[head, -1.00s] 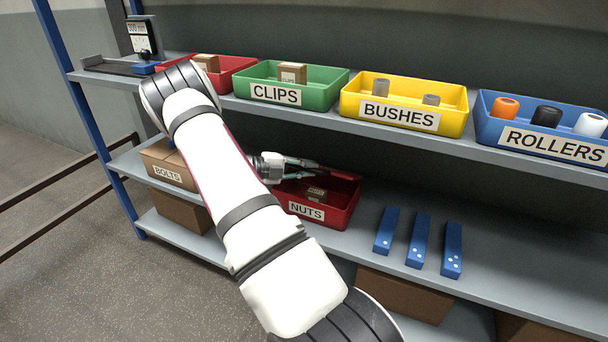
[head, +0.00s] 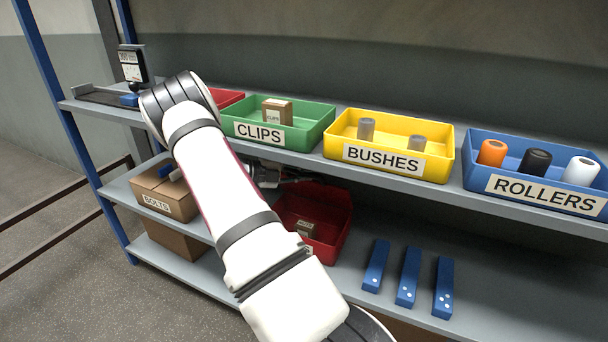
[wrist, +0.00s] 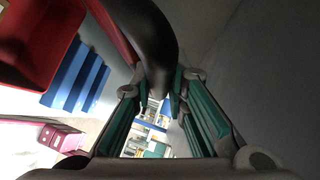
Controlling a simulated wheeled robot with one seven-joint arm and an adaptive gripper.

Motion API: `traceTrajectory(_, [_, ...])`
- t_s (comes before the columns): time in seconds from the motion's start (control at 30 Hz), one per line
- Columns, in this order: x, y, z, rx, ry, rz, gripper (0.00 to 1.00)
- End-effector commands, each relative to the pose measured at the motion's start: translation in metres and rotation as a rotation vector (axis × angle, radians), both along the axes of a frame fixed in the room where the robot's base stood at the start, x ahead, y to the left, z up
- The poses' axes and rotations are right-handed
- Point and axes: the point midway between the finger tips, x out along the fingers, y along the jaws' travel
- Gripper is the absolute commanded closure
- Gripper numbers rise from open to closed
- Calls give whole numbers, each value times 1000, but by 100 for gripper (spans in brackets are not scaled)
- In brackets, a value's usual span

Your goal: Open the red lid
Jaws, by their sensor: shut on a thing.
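The red NUTS bin (head: 340,240) stands on the middle shelf with a small brown box (head: 305,229) inside. Its front label is partly hidden by my arm. A dark red panel, apparently the lid (head: 328,194), is at the bin's back, in shadow; its exact tilt is hard to tell. My gripper (head: 290,181) is at the bin's upper back left, mostly hidden behind my arm. In the wrist view, my gripper (wrist: 164,88) is shut on a dark curved bar (wrist: 150,38), apparently the lid's handle. A red edge runs beside that bar.
Blue blocks (head: 408,277) lie right of the bin. Above is a shelf with the green CLIPS bin (head: 300,137), yellow BUSHES bin (head: 440,170) and blue ROLLERS bin (head: 470,180). The BOLTS box (head: 158,203) stands left. The shelf overhead leaves limited height.

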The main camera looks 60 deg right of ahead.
Motion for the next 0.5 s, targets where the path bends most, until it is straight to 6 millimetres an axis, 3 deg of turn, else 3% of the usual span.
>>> traceTrajectory(0.2, [1, 0, 2, -4, -3, 0, 100])
traceTrajectory(0.23, [1, 0, 2, -4, -3, 0, 82])
traceTrajectory(0.3, [1, 0, 1, -3, -3, 0, 66])
traceTrajectory(0.5, [0, 0, 1, -1, -1, 0, 65])
